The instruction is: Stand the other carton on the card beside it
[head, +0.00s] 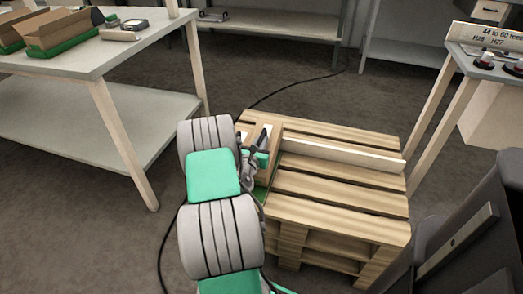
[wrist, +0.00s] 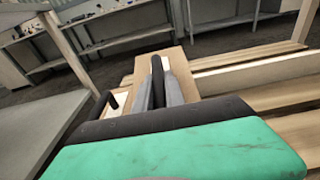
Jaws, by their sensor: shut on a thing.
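My gripper (head: 257,160) is low over the left end of a wooden pallet, shut on a brown carton (head: 265,172). The wrist view shows the carton's brown top (wrist: 183,62) around the fingers (wrist: 162,85), with a pale patch at its left. A strip of green card (head: 259,193) shows at the carton's foot on the pallet; my arm hides most of it. I cannot tell whether the carton touches the card. Two more brown cartons stand at the top left on the table, the nearer one (head: 62,33) open-topped on a green base (head: 65,48).
The pallet (head: 340,185) has a pale board (head: 340,153) lying along it; its right part is bare. The left table (head: 120,50) also bears a small grey device (head: 133,25). A bench (head: 485,65) stands at right. A black cable (head: 300,88) crosses the floor.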

